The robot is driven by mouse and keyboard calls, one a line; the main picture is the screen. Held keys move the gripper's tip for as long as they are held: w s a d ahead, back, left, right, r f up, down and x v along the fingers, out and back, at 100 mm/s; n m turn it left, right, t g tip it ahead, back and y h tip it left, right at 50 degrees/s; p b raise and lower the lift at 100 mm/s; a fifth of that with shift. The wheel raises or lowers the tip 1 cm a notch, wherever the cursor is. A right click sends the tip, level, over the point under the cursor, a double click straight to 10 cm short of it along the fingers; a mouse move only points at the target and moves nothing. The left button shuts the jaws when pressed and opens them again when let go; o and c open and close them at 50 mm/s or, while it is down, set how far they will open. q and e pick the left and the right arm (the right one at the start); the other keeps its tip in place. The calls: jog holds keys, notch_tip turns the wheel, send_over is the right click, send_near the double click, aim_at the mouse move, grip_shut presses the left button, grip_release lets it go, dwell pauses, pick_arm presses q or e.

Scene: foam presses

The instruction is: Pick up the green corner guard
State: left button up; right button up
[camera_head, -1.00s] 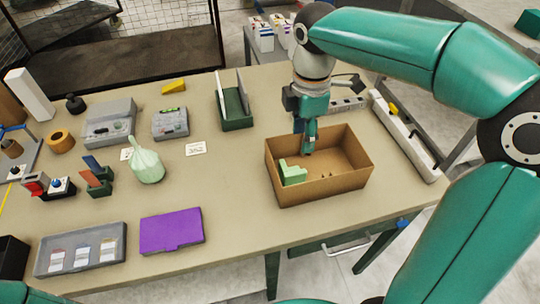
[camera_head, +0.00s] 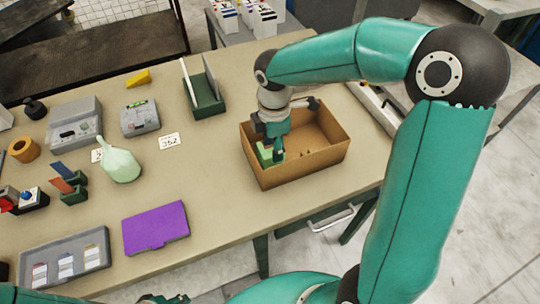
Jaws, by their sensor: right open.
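The light green corner guard (camera_head: 264,152) lies inside the open cardboard box (camera_head: 302,168), near the box's left wall. My right gripper (camera_head: 277,157) reaches down into the box from above, at the guard's right side. It is open. The gripper's fingers and wrist hide part of the guard, and I cannot tell whether they touch it. My left gripper is not clearly in view; only a small dark and teal part of my own body shows at the bottom edge.
A dark green rack (camera_head: 206,103) stands behind and left of the box. A pale green bag-like item (camera_head: 121,164), a purple case (camera_head: 155,228) and a grey tray (camera_head: 66,259) lie further left.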

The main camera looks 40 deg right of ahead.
aim_at(273, 164)
jog(key=f, duration=0.3)
jog(key=shift+s+f+p, duration=0.25)
jog(key=shift+f+p, duration=0.05)
jog(key=shift+f, duration=0.55)
grip_shut()
